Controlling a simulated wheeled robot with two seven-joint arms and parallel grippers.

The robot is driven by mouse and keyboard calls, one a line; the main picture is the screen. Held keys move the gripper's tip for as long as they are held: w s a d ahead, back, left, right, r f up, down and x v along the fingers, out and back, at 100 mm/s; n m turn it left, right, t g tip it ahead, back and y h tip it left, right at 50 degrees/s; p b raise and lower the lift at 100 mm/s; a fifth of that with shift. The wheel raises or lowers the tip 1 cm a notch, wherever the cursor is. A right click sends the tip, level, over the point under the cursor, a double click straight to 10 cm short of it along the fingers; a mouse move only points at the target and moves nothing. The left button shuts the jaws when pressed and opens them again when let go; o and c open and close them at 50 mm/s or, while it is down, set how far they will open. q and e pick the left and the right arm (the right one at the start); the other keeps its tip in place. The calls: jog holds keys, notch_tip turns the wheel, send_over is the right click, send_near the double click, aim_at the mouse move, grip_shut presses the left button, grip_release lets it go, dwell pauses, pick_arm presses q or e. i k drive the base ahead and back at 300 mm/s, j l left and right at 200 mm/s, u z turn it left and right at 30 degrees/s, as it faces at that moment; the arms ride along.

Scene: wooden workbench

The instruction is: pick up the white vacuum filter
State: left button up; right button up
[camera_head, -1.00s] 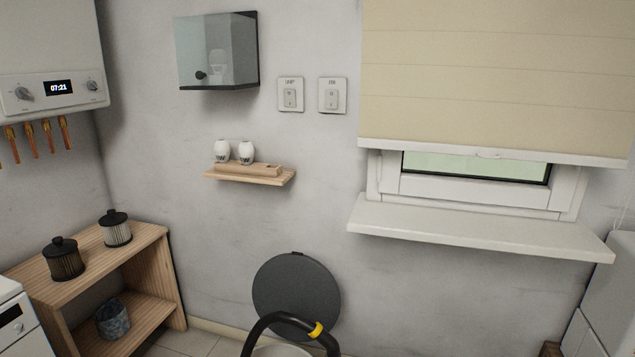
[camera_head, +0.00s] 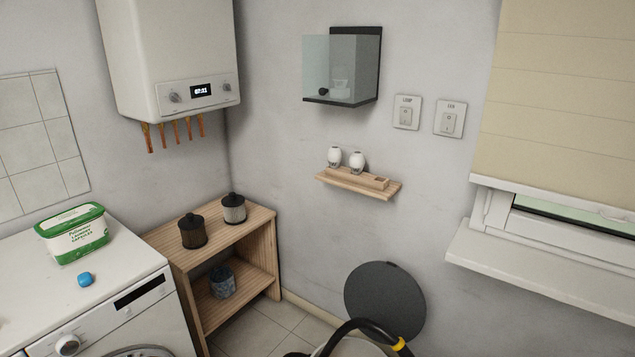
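A white pleated vacuum filter (camera_head: 233,211) with a black cap and base stands upright on the top of the wooden shelf unit (camera_head: 161,240). A dark brown filter (camera_head: 193,232) of the same shape stands just left of it, nearer to me. Neither of my grippers shows in the head view, so nothing is seen holding the white filter.
A washing machine (camera_head: 118,301) stands left of the shelf, with a green and white box (camera_head: 72,238) and a blue capsule (camera_head: 85,279) on it. A patterned bucket (camera_head: 222,283) sits on the lower shelf. A vacuum hose (camera_head: 352,327) and round grey lid (camera_head: 372,297) are right of the shelf.

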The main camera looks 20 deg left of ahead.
aim_at(233, 204)
jog(key=u, duration=1)
jog(key=i+u, duration=1)
jog(key=u, duration=0.2)
